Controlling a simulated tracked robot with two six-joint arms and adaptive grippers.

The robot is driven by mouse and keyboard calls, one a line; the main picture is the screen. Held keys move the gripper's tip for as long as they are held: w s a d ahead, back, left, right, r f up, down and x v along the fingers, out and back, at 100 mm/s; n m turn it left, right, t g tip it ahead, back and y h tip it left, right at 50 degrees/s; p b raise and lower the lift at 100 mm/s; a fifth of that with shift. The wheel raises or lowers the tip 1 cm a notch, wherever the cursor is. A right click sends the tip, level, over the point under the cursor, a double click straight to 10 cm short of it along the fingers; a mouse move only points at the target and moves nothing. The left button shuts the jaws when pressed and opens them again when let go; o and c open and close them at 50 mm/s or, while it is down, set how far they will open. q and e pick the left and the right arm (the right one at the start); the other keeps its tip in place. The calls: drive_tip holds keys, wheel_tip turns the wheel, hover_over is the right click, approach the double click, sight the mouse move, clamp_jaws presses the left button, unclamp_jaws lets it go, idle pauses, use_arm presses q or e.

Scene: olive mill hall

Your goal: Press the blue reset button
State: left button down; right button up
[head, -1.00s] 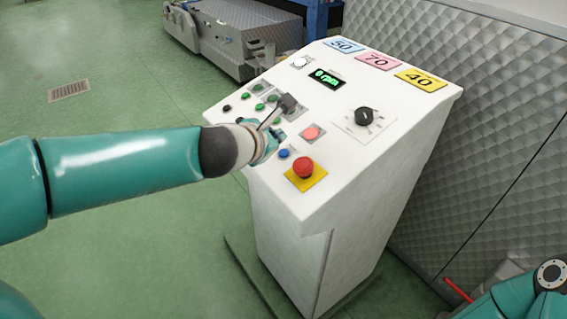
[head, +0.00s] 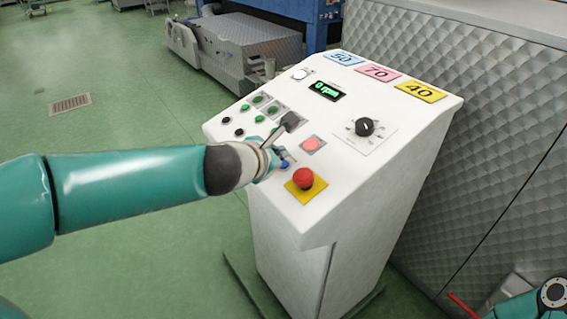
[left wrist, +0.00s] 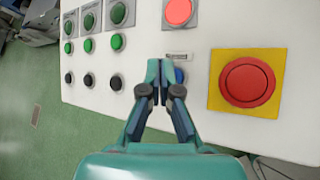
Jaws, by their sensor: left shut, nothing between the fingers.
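The blue reset button (head: 284,164) is on the sloped white console, left of the red emergency stop. In the left wrist view the blue button (left wrist: 179,75) shows just right of my fingertips, partly hidden by the right finger. My left gripper (head: 277,158) is at the panel beside the blue button. In the left wrist view the gripper (left wrist: 160,68) is shut and empty, its tips below a small label plate. I cannot tell whether the tips touch the button. My right gripper is not in view; only part of my right arm shows at the lower right.
The red emergency stop (head: 303,178) on its yellow plate is close right of the blue button. A lit red button (head: 313,144), a black lever (head: 290,121), several green and black buttons, a dial (head: 364,127) and a 0 rpm display (head: 325,91) share the console (head: 322,215).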

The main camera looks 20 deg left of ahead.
use_arm(q)
drive_tip(key=shift+f, duration=0.1)
idle(0.6)
drive_tip(key=shift+d+f+b, duration=0.1)
drive_tip(key=shift+f+b, duration=0.2)
drive_tip(key=shift+b, duration=0.05)
drive_tip(key=shift+w+f+b, duration=0.15)
drive_tip(key=shift+f+b, duration=0.15)
drive_tip(key=shift+f, duration=0.05)
idle(0.6)
drive_tip(key=shift+r, duration=0.1)
drive_tip(key=shift+s+r+p, duration=0.2)
drive_tip(key=shift+r+p, duration=0.5)
drive_tip(key=shift+p, duration=0.15)
drive_tip(key=r+p, duration=0.3)
drive_tip(key=s+a+r+p, duration=0.1)
drive_tip(key=p, duration=0.1)
drive_tip(key=shift+r, duration=0.4)
